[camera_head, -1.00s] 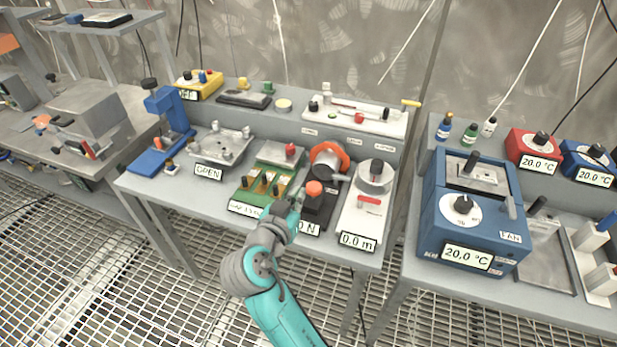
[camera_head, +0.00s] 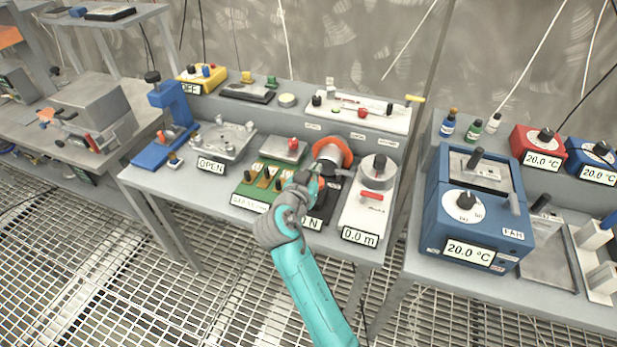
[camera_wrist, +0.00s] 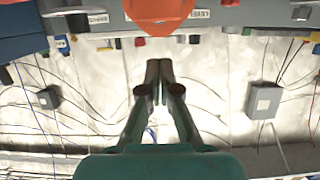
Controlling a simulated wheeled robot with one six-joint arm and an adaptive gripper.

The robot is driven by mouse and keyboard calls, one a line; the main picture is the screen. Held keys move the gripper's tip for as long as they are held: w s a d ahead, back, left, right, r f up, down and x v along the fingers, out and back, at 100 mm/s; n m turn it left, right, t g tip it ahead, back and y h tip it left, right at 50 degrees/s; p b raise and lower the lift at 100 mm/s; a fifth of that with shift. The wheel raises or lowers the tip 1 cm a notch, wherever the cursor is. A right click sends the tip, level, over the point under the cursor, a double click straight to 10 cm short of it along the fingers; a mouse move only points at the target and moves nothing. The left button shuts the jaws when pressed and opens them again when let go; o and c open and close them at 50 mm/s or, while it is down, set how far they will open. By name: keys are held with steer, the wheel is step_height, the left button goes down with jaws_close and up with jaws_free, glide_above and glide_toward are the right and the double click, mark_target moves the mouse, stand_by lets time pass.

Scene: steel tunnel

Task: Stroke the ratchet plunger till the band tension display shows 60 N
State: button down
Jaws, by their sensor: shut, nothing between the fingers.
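The ratchet plunger unit (camera_head: 322,211) is a black block on the middle bench. Its orange plunger cap is mostly hidden behind my gripper in the head view. The band tension display (camera_head: 311,224) at its front shows "0 N", with its left part covered by my arm, so the full number cannot be read. My gripper (camera_wrist: 159,72) is shut and empty, its two fingertips together in the wrist view. In the head view it is over the plunger unit; whether it touches the cap cannot be told. An orange part (camera_wrist: 158,10) shows at the top of the wrist view.
A device with an orange ring (camera_head: 333,152) stands just behind. A white unit (camera_head: 363,207) reading "0.0 m" is close on the right. A green board (camera_head: 262,184) and the "OPEN" fixture (camera_head: 222,141) are on the left. A blue heater (camera_head: 475,213) stands on the right bench.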

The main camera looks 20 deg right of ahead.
steer(key=shift+s+f, duration=0.1)
steer(key=shift+f, duration=1.55)
steer(key=shift+a, duration=0.1)
steer(key=shift+f, duration=1.5)
